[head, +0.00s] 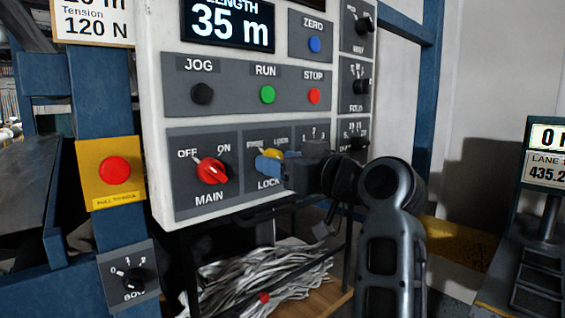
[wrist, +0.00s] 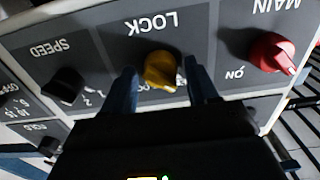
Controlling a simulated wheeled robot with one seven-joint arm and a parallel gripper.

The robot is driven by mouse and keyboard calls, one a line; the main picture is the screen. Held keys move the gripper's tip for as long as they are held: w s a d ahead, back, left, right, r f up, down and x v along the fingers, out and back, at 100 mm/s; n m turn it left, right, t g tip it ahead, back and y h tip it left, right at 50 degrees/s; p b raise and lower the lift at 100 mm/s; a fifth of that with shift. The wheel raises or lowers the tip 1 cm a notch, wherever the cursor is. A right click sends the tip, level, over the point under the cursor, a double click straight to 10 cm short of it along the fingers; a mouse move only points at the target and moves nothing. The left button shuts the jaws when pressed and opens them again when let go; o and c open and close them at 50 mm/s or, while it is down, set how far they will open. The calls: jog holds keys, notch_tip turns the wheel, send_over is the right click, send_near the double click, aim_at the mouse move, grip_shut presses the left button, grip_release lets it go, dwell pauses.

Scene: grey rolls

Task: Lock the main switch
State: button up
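The red MAIN knob (head: 212,170) is on the lower left panel of the console, its white mark toward OFF. It also shows at the right of the wrist view (wrist: 270,52). To its right is the yellow LOCK knob (head: 272,153), its white mark toward the left-hand label. In the wrist view the yellow knob (wrist: 160,70) sits between the two blue fingers of my gripper (wrist: 161,88), with a gap on each side. My gripper (head: 270,165) is open in front of the LOCK panel and partly hides the yellow knob in the head view.
JOG, RUN and STOP buttons (head: 268,94) are above. The black SPEED knob (wrist: 66,84) is beside the LOCK panel. A yellow box with a red button (head: 115,170) is at the left. Grey strips (head: 255,278) lie below the console.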

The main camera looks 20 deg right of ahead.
jog(key=c, duration=0.9)
jog(key=shift+m+p, duration=6.9)
jog(key=shift+m, duration=2.1)
jog(key=shift+f, duration=0.1)
jog(key=o, duration=1.1)
jog(key=shift+c, duration=0.2)
